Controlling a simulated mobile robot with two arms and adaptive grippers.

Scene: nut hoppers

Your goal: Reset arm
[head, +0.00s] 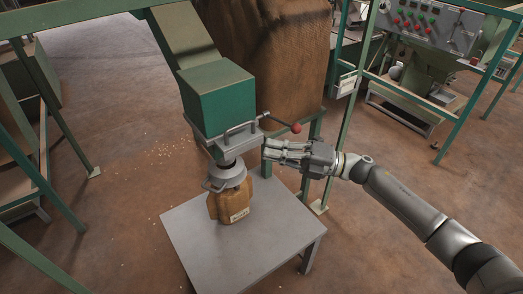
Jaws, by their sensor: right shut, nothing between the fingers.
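My right gripper (285,152) comes in from the right and is shut with nothing between its fingers. Its fingertips are close to the right side of the hopper outlet's metal plate; I cannot tell whether they touch it. My right arm (410,206) reaches back to the lower right corner. My left gripper does not show.
A green hopper box (219,98) has a lever with a red knob (296,128) just above my gripper. Green frame posts stand around. A control panel (430,22) is at the back right.

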